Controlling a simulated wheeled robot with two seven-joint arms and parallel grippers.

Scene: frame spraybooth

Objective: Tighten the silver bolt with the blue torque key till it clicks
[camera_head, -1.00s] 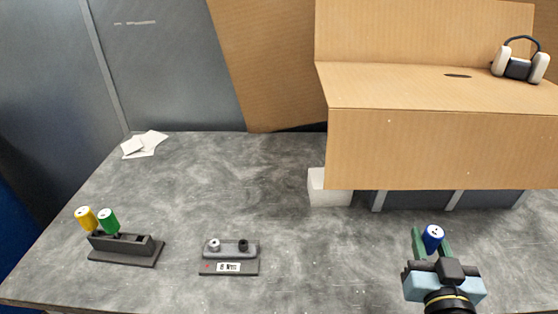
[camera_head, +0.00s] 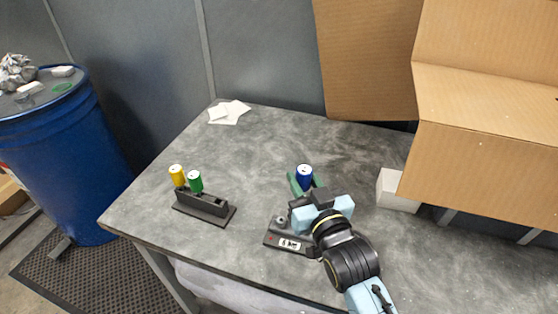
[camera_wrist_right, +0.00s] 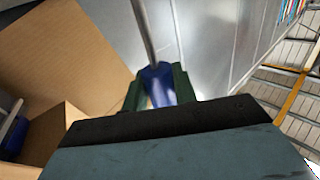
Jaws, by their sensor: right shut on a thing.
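The blue torque key (camera_head: 304,174) is held upright between the fingers of my right gripper (camera_head: 302,186). In the right wrist view the blue handle (camera_wrist_right: 157,85) sits between the green fingers, with a grey metal shaft running from it. The dark bolt block (camera_head: 286,240) lies on the table just below and left of the gripper in the head view. The silver bolt (camera_head: 281,220) shows at its left end. The other end, where a black bolt showed earlier, is hidden behind my arm. My left gripper is not in view.
A dark key stand (camera_head: 204,208) holds a yellow key (camera_head: 178,175) and a green key (camera_head: 195,181). White papers (camera_head: 229,112) lie at the back. A white block (camera_head: 397,191) and a cardboard box (camera_head: 475,165) bound the right side. A blue drum (camera_head: 65,160) stands left of the table (camera_head: 260,135).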

